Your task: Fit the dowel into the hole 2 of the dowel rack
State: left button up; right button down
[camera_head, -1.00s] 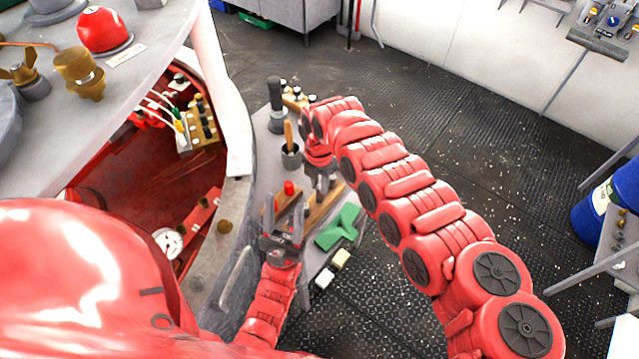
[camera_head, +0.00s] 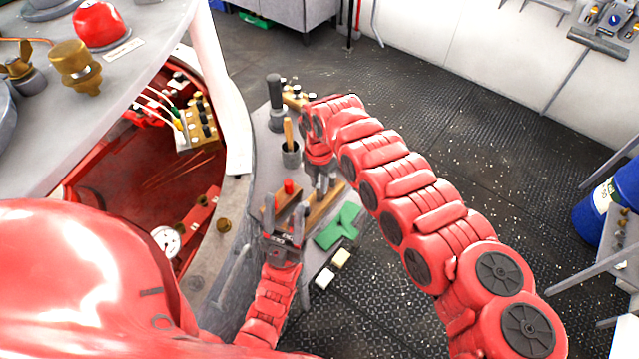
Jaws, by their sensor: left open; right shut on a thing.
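My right gripper (camera_head: 322,188) reaches down over the narrow grey bench from the upper right, just above a long wooden piece (camera_head: 327,205). It is shut, but the dowel in it is too small and too covered by the jaws to make out. A second wooden piece (camera_head: 288,204) with a red cylinder (camera_head: 289,187) on it lies just to the left. Which wooden piece is the dowel rack, and where hole 2 is, I cannot tell. My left gripper (camera_head: 283,220) is open and empty, in front of these pieces, with its fingers pointing away from me.
A grey pot (camera_head: 290,158) with a wooden handle and a dark upright tool (camera_head: 275,105) stand behind the grippers. The curved panel edge borders the bench on the left.

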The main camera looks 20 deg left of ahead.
jog(key=shift+f+b, duration=0.7)
jog(key=shift+b, duration=0.15)
jog(key=c, duration=0.6)
grip_release()
jog(key=shift+c, duration=0.2)
jog(key=shift+w+r, duration=0.15)
jog(key=shift+r, duration=0.4)
notch_tip(320, 180, up, 16)
jog(key=b, duration=0.5)
jog(key=shift+r, duration=0.2)
